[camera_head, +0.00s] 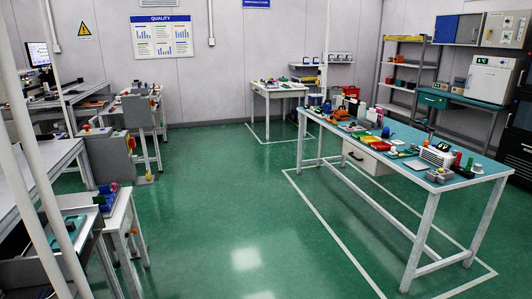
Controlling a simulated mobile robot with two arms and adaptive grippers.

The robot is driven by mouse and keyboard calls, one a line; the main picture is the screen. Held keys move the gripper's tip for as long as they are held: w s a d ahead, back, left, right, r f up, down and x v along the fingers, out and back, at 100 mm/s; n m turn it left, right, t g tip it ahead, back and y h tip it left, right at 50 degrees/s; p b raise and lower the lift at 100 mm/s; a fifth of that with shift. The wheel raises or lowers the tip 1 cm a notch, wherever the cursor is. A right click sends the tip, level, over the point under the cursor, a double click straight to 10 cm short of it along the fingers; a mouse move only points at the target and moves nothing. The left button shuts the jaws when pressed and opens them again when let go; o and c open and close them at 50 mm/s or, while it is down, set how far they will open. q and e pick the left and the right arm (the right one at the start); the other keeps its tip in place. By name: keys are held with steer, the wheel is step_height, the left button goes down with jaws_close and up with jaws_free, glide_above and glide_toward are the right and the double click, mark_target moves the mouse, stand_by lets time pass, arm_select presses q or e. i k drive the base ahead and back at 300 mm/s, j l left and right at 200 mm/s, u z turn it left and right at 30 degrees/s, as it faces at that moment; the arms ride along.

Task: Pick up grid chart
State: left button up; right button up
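I cannot pick out a grid chart with certainty; the objects on the tables are too small to tell. A long workbench (408,167) with a teal top stands at the right, covered with many small items. On it are red and yellow trays (377,144), a white device with a display (438,154) and blue items. Neither of my grippers is in view.
Open green floor (215,190) lies between the workbench and the left-hand benches (125,215). A grey machine (112,155) stands at the left. A small white table (278,90), shelving (405,75) and a white oven-like box (490,80) are farther back.

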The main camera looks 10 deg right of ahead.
mark_target(346, 103)
steer(key=i, duration=7.1)
steer(key=i+z, duration=0.2)
steer(key=z, duration=0.2)
steer(key=i+j+z, duration=0.1)
steer(key=z, duration=0.35)
steer(key=i+j+z, duration=0.15)
steer(key=z, duration=0.25)
steer(key=i+j+z, duration=0.2)
steer(key=z, duration=0.25)
